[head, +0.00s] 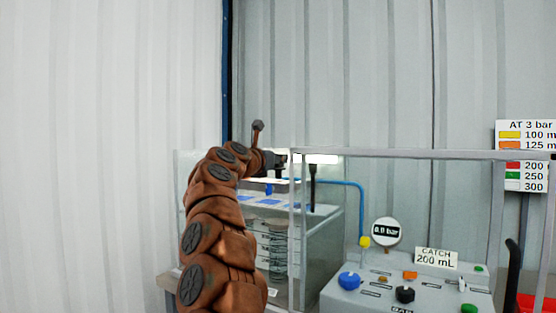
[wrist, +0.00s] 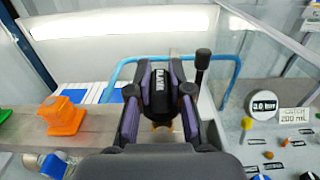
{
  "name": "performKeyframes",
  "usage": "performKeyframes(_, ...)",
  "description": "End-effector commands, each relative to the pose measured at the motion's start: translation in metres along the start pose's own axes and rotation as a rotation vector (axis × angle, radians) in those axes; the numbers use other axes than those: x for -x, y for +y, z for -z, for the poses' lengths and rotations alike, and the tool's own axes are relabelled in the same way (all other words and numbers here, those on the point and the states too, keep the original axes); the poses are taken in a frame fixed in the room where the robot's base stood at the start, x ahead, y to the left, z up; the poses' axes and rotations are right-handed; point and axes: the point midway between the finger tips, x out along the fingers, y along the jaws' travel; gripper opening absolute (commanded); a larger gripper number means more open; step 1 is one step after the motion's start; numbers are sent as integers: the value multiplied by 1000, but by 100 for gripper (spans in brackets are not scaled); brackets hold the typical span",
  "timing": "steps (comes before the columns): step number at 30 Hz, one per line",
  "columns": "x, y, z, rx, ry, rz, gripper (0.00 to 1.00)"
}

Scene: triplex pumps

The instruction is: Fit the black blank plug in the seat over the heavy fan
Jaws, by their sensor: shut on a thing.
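My gripper (wrist: 160,118) is shut on the black blank plug (wrist: 160,88), which has a pale label and shows between the purple-lined fingers in the wrist view. The plug is over or near a grey beam (wrist: 95,122); I cannot tell whether it touches a seat there. A tan part shows just below the plug, partly hidden by my gripper. In the head view my gripper (head: 274,160) is at the top of the clear-walled test cabinet, and the plug cannot be made out. Blue-marked cards (head: 268,201) lie below in the cabinet; I cannot tell which spot is the heavy fan.
An orange cap (wrist: 62,115) stands on the beam to the left, with a blue fitting (wrist: 52,165) below. A black-handled lever (wrist: 201,68) rises close right of my gripper. A blue hose (wrist: 232,62) loops behind. The control box (head: 400,293) stands right.

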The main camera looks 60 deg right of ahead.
Motion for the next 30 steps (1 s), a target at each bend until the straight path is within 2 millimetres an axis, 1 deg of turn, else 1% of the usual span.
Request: performKeyframes(30,0,0,22,0,0,0,0)
